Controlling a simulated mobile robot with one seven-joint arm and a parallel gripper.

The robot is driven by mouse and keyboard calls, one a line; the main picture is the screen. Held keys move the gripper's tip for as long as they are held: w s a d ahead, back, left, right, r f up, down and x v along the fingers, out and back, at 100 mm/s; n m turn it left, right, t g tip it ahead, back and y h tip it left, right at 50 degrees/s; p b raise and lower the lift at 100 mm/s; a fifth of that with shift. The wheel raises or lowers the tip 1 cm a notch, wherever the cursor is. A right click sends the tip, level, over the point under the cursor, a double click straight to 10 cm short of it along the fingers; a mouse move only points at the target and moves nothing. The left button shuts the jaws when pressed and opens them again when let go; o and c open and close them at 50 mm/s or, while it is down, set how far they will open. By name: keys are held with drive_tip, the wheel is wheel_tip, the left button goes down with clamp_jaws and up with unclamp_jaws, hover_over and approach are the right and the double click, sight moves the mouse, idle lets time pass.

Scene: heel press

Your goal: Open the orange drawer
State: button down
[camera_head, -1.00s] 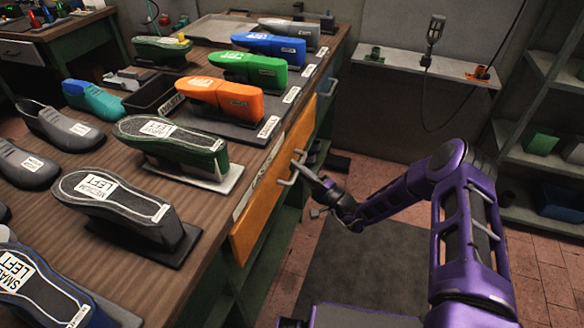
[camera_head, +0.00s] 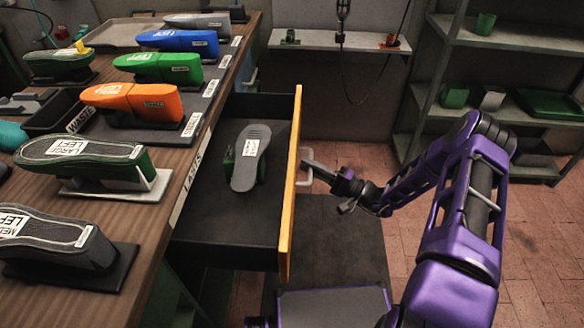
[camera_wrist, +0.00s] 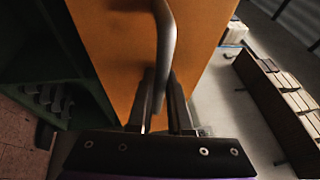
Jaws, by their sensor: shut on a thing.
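The orange drawer (camera_head: 290,190) stands well out from the workbench, its dark inside showing in the head view. A grey shoe sole on a green form (camera_head: 249,158) lies inside it, with a white label. The drawer's pale metal handle (camera_head: 305,174) is on the outer side of the orange front. My gripper (camera_head: 308,166) is at this handle. In the wrist view the orange front (camera_wrist: 115,50) fills the upper middle, and my gripper's two fingers (camera_wrist: 162,100) are shut on the grey handle bar (camera_wrist: 166,45).
The wooden workbench (camera_head: 150,215) on the left carries several shoe forms, including an orange one (camera_head: 132,103) and a green one (camera_head: 158,68). A wall shelf (camera_head: 340,42) and a grey shelving unit (camera_head: 440,60) stand behind. Floor (camera_head: 535,220) is clear at the right.

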drive_tip(key=shift+s+d, duration=0.15)
drive_tip(key=shift+d, duration=0.65)
drive_tip(key=c, duration=0.8)
unclamp_jaws()
drive_tip(key=shift+c, duration=0.2)
drive_tip(key=v, duration=1.7)
drive_tip(key=shift+d+b, duration=0.25)
drive_tip(key=shift+b, duration=0.05)
drive_tip(key=shift+a, duration=0.15)
